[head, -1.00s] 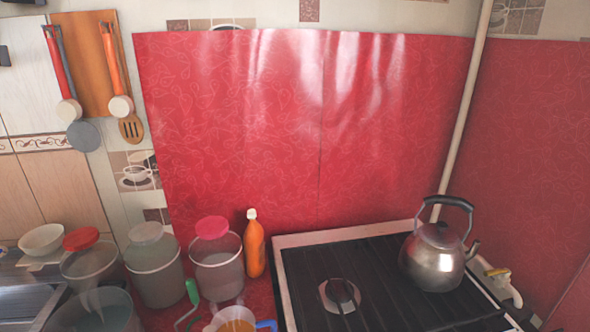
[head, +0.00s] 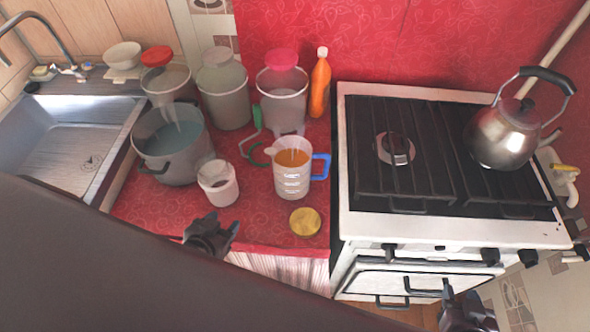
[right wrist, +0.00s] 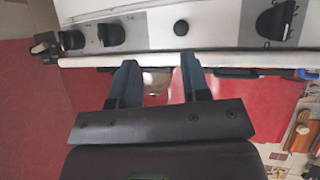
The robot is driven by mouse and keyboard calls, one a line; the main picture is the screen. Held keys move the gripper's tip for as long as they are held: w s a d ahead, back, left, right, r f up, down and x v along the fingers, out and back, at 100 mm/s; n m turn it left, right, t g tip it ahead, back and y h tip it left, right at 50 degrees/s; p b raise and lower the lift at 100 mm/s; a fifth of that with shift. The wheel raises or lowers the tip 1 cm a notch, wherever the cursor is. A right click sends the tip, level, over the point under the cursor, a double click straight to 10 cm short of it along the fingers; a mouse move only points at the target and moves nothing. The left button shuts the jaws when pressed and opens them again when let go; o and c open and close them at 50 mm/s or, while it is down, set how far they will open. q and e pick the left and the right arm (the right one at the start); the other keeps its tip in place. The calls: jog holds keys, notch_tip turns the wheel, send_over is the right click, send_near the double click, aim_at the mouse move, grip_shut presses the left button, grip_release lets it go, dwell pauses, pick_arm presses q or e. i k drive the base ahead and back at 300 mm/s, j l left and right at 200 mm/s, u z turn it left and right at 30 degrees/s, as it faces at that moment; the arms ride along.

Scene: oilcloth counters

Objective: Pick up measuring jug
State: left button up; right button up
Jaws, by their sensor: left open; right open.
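The measuring jug (head: 291,172) is clear with white markings, a blue handle on its right side and orange-brown contents. It stands upright on the red counter in the head view, left of the stove. My left gripper (head: 212,232) is open and empty at the counter's front edge, to the left of and nearer than the jug. My right gripper (head: 468,308) is low in front of the stove, well right of the jug. In the right wrist view its open fingers (right wrist: 158,85) have nothing between them, with stove knobs beyond. The jug is not in the right wrist view.
A white cup (head: 219,190), a grey pot (head: 170,160) and a yellow lid (head: 305,222) stand near the jug. Lidded containers (head: 283,108) and an orange bottle (head: 320,88) are behind it. A kettle (head: 502,135) sits on the stove (head: 440,228). A sink (head: 60,140) is left.

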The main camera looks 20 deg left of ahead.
aim_at(293, 178)
jog(key=k+j+u, duration=0.1)
jog(key=u, duration=0.4)
jog(key=k+j+u, duration=0.2)
jog(key=u, duration=0.3)
jog(key=k, duration=0.05)
